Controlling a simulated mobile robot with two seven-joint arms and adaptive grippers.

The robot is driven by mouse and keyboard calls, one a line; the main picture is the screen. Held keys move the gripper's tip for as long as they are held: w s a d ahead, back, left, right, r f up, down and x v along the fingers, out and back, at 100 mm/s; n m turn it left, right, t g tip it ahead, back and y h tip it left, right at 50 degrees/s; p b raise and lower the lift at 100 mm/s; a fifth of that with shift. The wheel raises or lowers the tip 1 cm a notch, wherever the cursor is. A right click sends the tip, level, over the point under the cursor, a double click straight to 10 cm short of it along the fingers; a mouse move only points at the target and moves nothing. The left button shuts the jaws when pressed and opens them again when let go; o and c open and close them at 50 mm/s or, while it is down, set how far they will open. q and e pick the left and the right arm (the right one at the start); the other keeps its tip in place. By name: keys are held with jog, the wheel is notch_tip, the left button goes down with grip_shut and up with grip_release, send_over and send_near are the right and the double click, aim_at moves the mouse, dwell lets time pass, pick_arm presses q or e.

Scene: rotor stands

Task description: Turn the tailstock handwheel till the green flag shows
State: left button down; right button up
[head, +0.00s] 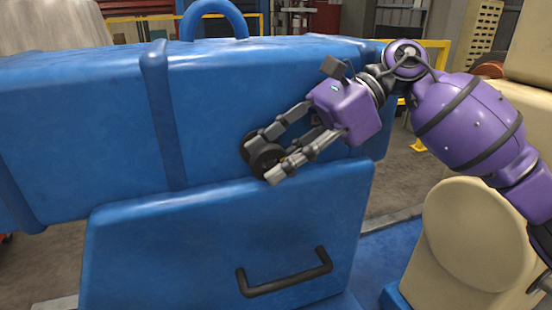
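A dark handwheel (265,153) sits on the front face of the big blue tailstock body (75,130), right of its vertical rib. My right gripper (260,160) is at the handwheel, its two grey fingers spread to either side of the wheel, one across its upper left and one across its lower edge. Whether the fingers press on the wheel cannot be told. No green flag is visible in the head view. My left gripper is not in view.
A black bar handle (285,272) is on the lower blue block. A blue lifting loop (214,18) stands on top. Cream machine parts (465,245) stand at the right. Yellow rails and shelving are behind.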

aim_at(275, 145)
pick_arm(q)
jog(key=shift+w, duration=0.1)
pick_arm(e)
jog(key=v, duration=1.1)
jog(key=shift+d+r, duration=0.2)
jog(key=shift+d, duration=0.1)
jog(key=shift+a, duration=0.15)
